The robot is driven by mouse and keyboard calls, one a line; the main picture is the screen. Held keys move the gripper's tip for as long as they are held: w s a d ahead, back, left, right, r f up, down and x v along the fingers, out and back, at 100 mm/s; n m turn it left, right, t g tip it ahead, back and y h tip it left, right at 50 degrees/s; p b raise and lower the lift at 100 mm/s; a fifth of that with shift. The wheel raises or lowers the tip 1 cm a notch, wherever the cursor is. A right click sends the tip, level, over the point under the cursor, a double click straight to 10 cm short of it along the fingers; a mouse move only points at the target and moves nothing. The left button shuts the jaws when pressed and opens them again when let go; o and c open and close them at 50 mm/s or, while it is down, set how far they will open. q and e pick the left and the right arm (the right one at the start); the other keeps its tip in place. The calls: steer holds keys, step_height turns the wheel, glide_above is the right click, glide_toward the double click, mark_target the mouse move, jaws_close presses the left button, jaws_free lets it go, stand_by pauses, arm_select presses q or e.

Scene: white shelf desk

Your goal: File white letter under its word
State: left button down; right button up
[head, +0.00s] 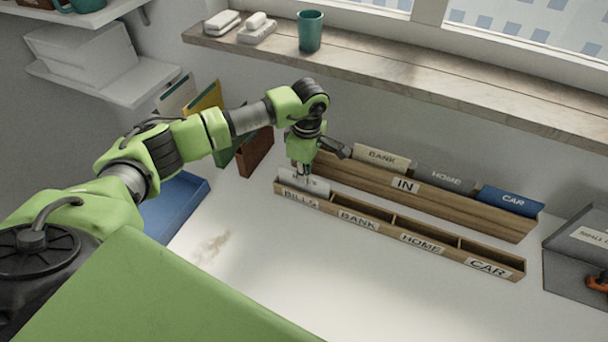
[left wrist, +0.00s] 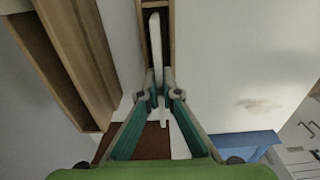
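The white letter (head: 303,181) stands in the BILLS slot at the left end of the front wooden holder (head: 398,236). Faint marks show on it, but I cannot read them. In the left wrist view the letter (left wrist: 155,40) shows edge-on inside the slot and reaches back between my fingers. My left gripper (head: 304,172) is directly above the BILLS slot, its fingertips (left wrist: 160,84) on either side of the letter. The fingers are close together, but I cannot tell if they press on it. The holder's BANK, HOME and CAR slots look empty. My right gripper is not in view.
Behind stands a wooden IN rack (head: 420,196) with a tan BANK letter (head: 381,157), a grey HOME letter (head: 444,178) and a blue CAR letter (head: 511,200). A blue tray (head: 178,200) lies left, a grey bin (head: 575,262) right.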

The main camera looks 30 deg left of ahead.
arm_select(q)
steer(key=c, duration=2.2)
jaws_free()
steer(key=r, duration=1.2)
steer(key=shift+d, duration=0.25)
steer(key=shift+s+f, duration=0.1)
